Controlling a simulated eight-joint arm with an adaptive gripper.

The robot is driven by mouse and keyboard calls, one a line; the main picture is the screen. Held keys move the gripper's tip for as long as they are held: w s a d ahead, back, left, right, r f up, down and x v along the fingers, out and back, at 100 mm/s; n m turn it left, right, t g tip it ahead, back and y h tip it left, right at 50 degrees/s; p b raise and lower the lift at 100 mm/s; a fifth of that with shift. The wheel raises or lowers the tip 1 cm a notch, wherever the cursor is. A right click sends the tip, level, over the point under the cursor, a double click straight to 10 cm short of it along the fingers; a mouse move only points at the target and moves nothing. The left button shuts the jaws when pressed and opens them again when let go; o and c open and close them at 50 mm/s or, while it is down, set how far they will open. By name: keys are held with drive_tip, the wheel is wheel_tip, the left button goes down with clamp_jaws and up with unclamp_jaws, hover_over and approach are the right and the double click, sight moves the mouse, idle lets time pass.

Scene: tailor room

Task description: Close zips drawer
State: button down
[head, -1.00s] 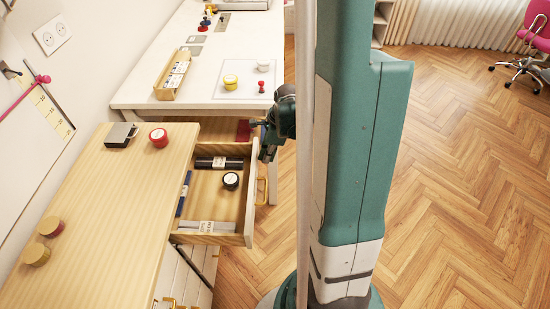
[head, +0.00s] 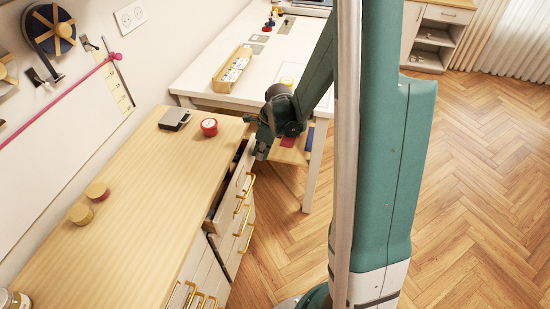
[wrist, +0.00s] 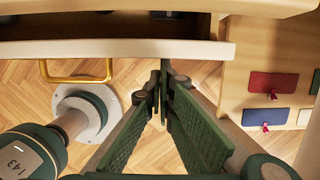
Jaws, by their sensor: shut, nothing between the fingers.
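The top drawer (head: 236,197) of the wooden cabinet is partly open, with a dark gap between its front and the countertop. In the wrist view its pale front edge (wrist: 115,49) runs across the top, with a gold handle (wrist: 75,78) below. My gripper (head: 260,152) is at the drawer's far end, near the front. In the wrist view its fingers (wrist: 163,88) are shut together and empty, with tips close to the front edge; I cannot tell whether they touch it. The drawer's contents are mostly hidden.
The countertop (head: 130,190) holds a red round tin (head: 209,127) and a grey box. A white table (head: 205,85) stands behind. Red (wrist: 272,82) and blue (wrist: 262,116) pieces with pink pulls lie on a wooden surface under it. Floor (head: 470,190) is clear at right.

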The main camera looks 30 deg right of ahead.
sight(248, 152)
drive_tip(key=shift+w+a, duration=1.8)
drive_tip(key=shift+w, duration=0.05)
drive_tip(key=shift+w+a, duration=0.1)
drive_tip(key=s+d+r+p, duration=0.2)
drive_tip(key=s+d+r, duration=0.3)
drive_tip(key=r, duration=0.4)
drive_tip(key=shift+r, duration=0.35)
drive_tip(key=shift+s+d, duration=0.1)
